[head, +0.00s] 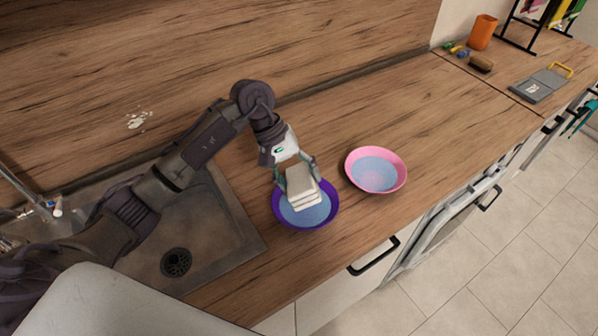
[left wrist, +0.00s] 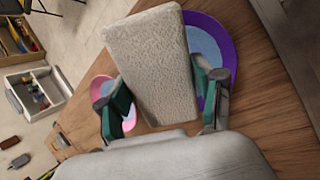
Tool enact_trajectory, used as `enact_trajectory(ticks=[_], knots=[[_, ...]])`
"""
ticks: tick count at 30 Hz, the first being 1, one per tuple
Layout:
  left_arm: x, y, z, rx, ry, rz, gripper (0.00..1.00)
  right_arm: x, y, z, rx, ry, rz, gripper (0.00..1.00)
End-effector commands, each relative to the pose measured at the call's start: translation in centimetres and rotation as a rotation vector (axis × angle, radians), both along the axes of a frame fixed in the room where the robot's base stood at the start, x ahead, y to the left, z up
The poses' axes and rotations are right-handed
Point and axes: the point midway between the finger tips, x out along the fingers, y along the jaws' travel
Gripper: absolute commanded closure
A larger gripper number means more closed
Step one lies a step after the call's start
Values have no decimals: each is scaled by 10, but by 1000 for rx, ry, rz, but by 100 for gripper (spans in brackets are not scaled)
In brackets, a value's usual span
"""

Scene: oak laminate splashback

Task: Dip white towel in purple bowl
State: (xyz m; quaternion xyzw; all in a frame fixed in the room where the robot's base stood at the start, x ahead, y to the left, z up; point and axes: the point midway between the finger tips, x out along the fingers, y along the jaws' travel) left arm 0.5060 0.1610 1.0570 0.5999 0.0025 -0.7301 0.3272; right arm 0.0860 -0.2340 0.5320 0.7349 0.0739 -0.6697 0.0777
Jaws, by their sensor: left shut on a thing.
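A folded white towel (head: 302,187) is held by my left gripper (head: 298,178) over the purple bowl (head: 277,214). The bowl holds blue liquid (head: 308,215). In the head view the towel overlaps the bowl's upper part; I cannot tell whether it touches the liquid. In the left wrist view the towel (left wrist: 150,62) fills the middle between the two fingers of the gripper (left wrist: 162,105), and the purple bowl (left wrist: 230,50) shows partly behind it. My right gripper is in neither view.
A pink bowl (head: 398,169) with blue liquid stands right of the purple one. The sink (head: 215,225) is at left. An orange cup (head: 482,32), a brush (head: 481,64) and a grey dustpan (head: 535,88) are at the far right. Bare worktop (head: 430,110) lies between.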

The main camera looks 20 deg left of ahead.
Motion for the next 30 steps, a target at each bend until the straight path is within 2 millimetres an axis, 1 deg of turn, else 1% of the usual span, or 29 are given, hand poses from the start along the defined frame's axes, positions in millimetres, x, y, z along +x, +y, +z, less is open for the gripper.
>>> enact_trajectory(ticks=[10,12,30], knots=[[0,-1,-25,-2,2,0,62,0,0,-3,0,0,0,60],[0,0,-31,0,-2,0,62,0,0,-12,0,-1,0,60],[1,0,-58,0,-2,0,62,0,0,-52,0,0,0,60]])
